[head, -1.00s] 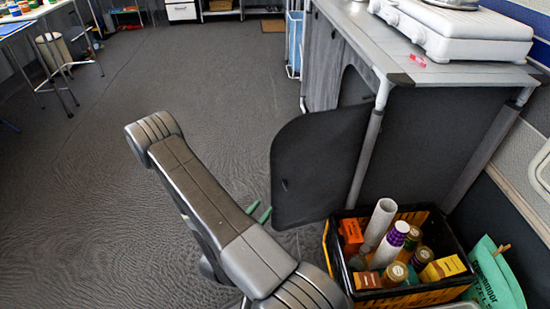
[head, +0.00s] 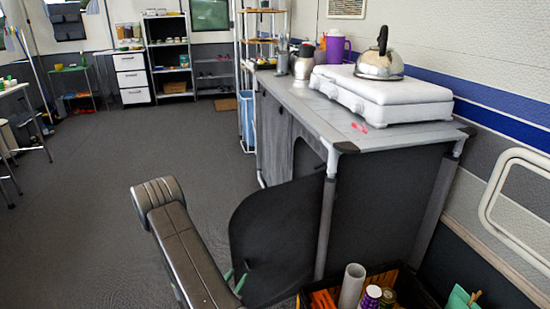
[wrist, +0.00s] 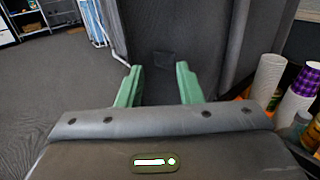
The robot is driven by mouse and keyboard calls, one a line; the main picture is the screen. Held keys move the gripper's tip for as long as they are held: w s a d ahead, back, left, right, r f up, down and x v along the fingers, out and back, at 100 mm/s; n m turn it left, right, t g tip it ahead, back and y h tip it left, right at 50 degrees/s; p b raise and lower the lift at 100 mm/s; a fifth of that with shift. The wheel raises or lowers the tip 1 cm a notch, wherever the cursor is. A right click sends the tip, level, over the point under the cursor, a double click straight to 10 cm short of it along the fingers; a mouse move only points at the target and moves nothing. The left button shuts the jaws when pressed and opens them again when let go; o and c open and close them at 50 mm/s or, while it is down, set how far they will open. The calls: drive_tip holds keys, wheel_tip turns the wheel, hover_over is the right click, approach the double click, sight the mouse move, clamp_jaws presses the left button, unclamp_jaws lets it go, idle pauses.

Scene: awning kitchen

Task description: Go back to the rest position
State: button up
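The fingers point toward the dark open door panel (head: 282,235) of the kitchen unit, which also fills the middle of the wrist view (wrist: 172,35). I cannot tell how far the fingertips are from the panel, but no contact shows.
The kitchen unit (head: 395,195) carries a white stove (head: 395,100), a kettle (head: 380,58) and a purple jug (head: 335,52). A crate (head: 410,283) with a white tube (head: 351,285) stands at the lower right. The grey floor (head: 100,215) to the left is clear.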

drive_tip(key=shift+x, duration=1.15)
